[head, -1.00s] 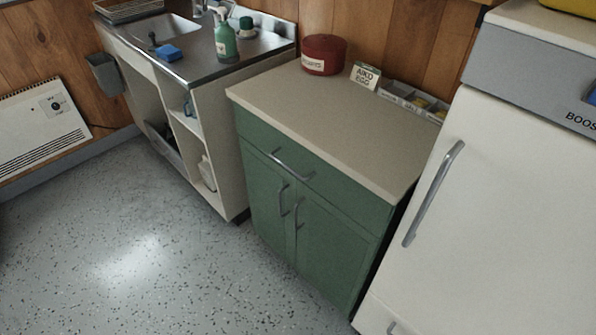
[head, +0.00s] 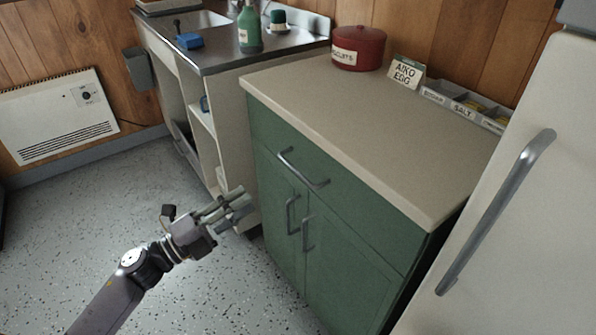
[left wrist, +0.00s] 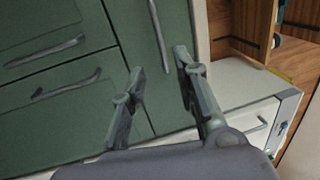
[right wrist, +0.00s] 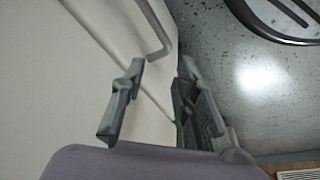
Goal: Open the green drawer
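The green drawer (head: 350,205) is the shut top panel of the green cabinet, with a grey bar handle (head: 302,170). Two doors with upright handles are below it. My left gripper (head: 240,203) is left of the cabinet in the head view, apart from the drawer handle. In the left wrist view the gripper (left wrist: 160,64) is open and empty, with the drawer handle (left wrist: 158,34) beyond its fingertips. My right gripper (right wrist: 162,62) is open and empty; it is outside the head view and its wrist view shows a pale panel.
The white fridge (head: 510,210) with a long handle stands close on the right. The worktop (head: 350,115) holds a red tin (head: 358,48), a small sign and a divided tray. A sink unit (head: 215,65) is at the left.

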